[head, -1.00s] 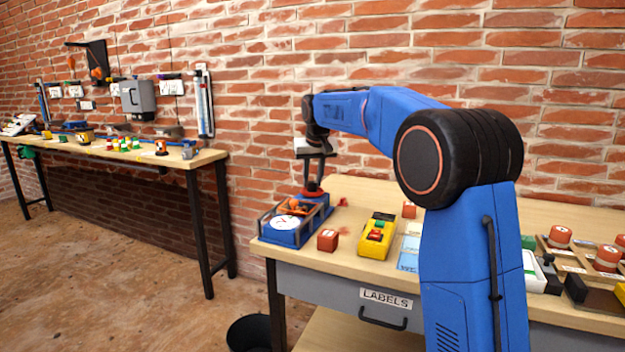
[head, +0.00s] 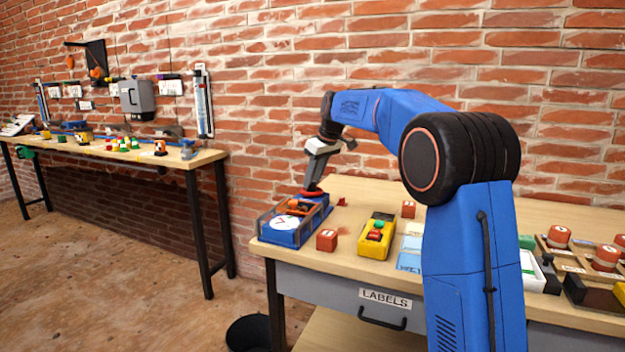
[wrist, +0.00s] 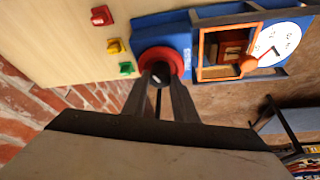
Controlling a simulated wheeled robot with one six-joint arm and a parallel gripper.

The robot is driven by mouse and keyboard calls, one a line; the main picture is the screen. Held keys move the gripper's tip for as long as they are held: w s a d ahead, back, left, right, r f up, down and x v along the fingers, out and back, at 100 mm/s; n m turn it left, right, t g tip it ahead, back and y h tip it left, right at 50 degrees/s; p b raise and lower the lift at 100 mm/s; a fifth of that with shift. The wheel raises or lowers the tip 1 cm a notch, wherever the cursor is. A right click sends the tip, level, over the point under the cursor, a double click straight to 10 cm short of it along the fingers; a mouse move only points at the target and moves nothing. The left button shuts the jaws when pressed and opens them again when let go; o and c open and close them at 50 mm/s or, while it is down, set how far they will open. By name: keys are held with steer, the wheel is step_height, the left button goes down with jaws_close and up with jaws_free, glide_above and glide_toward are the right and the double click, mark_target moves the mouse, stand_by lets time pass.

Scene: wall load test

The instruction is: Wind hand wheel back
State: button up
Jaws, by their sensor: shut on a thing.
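The red hand wheel (head: 312,194) sits at the back end of a blue test device (head: 322,211) on the near bench. In the wrist view the wheel (wrist: 147,57) is a red disc with a dark hub. My gripper (head: 314,186) reaches down to the wheel; in the wrist view its fingers (wrist: 161,80) are shut on the dark hub, which they partly hide. The device has an orange-framed window (wrist: 229,52) and a white dial (head: 285,223) with a red needle, also seen in the wrist view (wrist: 277,44).
A red block (head: 327,240) and a yellow button box (head: 377,236) stand right of the device. A brick wall (head: 250,100) rises behind the bench. Small red, yellow and green blocks (wrist: 115,46) lie near the wheel. My arm hides part of the bench.

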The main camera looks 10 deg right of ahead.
steer(key=n, duration=0.2)
steer(key=n+g+y, duration=0.1)
steer(key=n, duration=0.1)
steer(key=n+g, duration=0.1)
steer(key=n, duration=0.1)
steer(key=shift+w+d+n, duration=0.15)
steer(key=shift+w+n, duration=0.1)
steer(key=shift+n, duration=0.05)
steer(key=n+g, duration=0.1)
steer(key=n, duration=0.2)
steer(key=n+g+y, duration=0.1)
steer(key=n, duration=0.2)
steer(key=shift+w+g, duration=0.15)
steer(key=shift+g, duration=0.15)
steer(key=o, duration=1)
steer(key=shift+o, duration=0.2)
steer(key=shift+r, duration=0.15)
